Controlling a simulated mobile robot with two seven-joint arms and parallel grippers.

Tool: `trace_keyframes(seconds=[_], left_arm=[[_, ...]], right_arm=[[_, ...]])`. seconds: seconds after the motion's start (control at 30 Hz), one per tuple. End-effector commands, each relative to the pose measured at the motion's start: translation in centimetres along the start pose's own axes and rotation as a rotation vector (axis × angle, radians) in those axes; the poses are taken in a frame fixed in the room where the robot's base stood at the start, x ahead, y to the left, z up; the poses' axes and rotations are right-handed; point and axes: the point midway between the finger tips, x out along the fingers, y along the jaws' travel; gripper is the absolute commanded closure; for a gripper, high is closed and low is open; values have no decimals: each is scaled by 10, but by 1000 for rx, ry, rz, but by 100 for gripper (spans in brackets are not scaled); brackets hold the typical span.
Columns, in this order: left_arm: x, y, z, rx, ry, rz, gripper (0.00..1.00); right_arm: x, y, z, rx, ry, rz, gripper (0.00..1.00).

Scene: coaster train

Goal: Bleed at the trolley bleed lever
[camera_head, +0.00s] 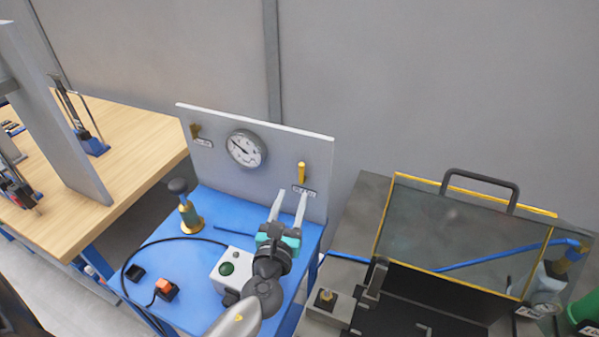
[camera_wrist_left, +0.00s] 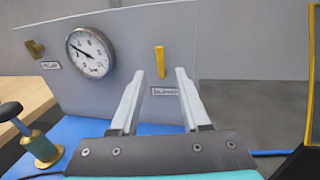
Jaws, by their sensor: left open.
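The yellow bleed lever (camera_head: 301,173) stands upright on the grey panel (camera_head: 225,122) of the blue trolley (camera_head: 205,258), above a small label. In the left wrist view the lever (camera_wrist_left: 159,60) is just above and between my fingertips, with the label below it partly readable. My left gripper (camera_head: 291,198) is open and empty, its fingers pointing at the panel just below the lever. I see no contact with the lever. The round gauge (camera_head: 246,149) is to the left of the lever, its needle pointing to the upper left. My right gripper is not in view.
A brass valve (camera_head: 195,130) is at the panel's left. A black-knobbed brass plunger (camera_head: 187,207), an orange switch (camera_head: 165,287) and a box with a green button (camera_head: 227,268) stand on the trolley. A yellow-edged clear guard (camera_head: 462,232) is at right, a wooden bench (camera_head: 135,150) at left.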

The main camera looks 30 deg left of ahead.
Motion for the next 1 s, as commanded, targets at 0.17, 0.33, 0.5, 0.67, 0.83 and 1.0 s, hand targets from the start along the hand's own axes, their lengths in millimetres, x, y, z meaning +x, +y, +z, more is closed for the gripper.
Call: trace_keyframes(seconds=[0.17, 0.33, 0.5, 0.67, 0.83, 1.0], left_arm=[[32, 0, 1, -1, -2, 1, 53], [58, 0, 1, -1, -1, 1, 53], [76, 0, 0, -2, -1, 1, 53], [85, 1, 0, -1, 0, 2, 53], [87, 1, 0, -1, 0, 1, 53], [87, 1, 0, -1, 0, 1, 56]], right_arm=[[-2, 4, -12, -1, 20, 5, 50], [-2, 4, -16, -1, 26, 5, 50], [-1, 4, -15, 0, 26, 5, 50], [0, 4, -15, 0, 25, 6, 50], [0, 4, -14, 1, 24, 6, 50], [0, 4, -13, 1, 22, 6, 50]])
